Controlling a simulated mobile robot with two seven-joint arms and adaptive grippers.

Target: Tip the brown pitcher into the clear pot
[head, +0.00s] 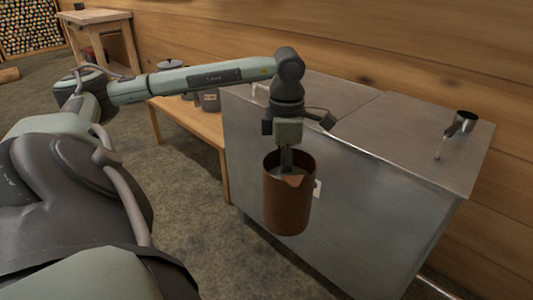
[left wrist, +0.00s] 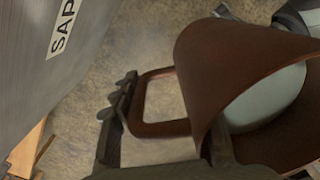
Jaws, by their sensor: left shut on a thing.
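The brown pitcher (head: 288,205) hangs below my left gripper (head: 287,160), in front of the metal cabinet, and looks about upright. In the left wrist view the pitcher (left wrist: 225,60) fills the right side, with its square handle (left wrist: 160,129) toward the left. My left gripper (left wrist: 165,140) is shut on the pitcher near its rim and handle. A pale grey-green surface shows within the pitcher's opening; I cannot tell whether it is liquid. I cannot make out a clear pot in either view. My right gripper is not in view.
The metal evaporator cabinet (head: 400,210) stands close behind the pitcher, with a small metal cup-like fitting (head: 462,122) on top. A wooden bench (head: 192,122) at its left carries dark pots (head: 209,100). A wooden table (head: 100,18) stands farther back. The floor left of the bench is clear.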

